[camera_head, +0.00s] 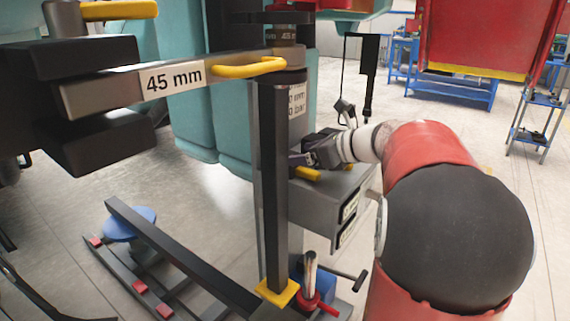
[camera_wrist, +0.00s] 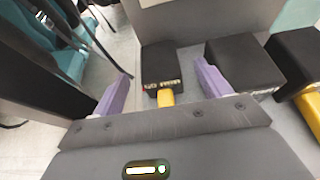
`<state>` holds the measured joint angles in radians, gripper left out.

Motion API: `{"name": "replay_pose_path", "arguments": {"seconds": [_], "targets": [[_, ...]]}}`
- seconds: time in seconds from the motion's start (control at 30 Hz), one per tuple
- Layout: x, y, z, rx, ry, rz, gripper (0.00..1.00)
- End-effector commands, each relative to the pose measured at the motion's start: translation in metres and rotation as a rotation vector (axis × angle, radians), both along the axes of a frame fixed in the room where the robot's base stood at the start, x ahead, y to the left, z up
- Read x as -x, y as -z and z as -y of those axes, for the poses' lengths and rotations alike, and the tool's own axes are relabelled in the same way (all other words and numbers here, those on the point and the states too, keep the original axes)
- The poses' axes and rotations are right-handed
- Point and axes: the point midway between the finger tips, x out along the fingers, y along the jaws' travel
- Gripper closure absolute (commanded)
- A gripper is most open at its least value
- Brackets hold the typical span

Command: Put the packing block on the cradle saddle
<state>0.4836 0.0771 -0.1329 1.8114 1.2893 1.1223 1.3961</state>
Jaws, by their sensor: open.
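Black blocks rest on a grey surface in the wrist view. In the head view my gripper (camera_head: 308,156) is over the grey cabinet (camera_head: 338,189), near a yellow tab (camera_head: 308,174). I cannot identify the cradle saddle for certain.
A second black block (camera_wrist: 242,66) sits close by the right finger, and another (camera_wrist: 297,56) beyond it. A dark upright post (camera_head: 273,190) and an arm marked 45 mm (camera_head: 172,80) stand left of my gripper. Blue trestles (camera_head: 458,91) are at the back.

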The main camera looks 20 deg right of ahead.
Motion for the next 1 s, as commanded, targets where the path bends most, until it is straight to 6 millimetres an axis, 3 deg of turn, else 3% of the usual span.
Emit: {"name": "replay_pose_path", "arguments": {"seconds": [0.2,0.5,1.0], "targets": [[-0.024,0.012,-0.017,0.000,-0.002,0.000,0.24],[-0.028,0.014,-0.020,0.002,-0.002,0.000,0.24],[-0.027,0.014,-0.020,0.002,-0.002,0.000,0.89]]}}
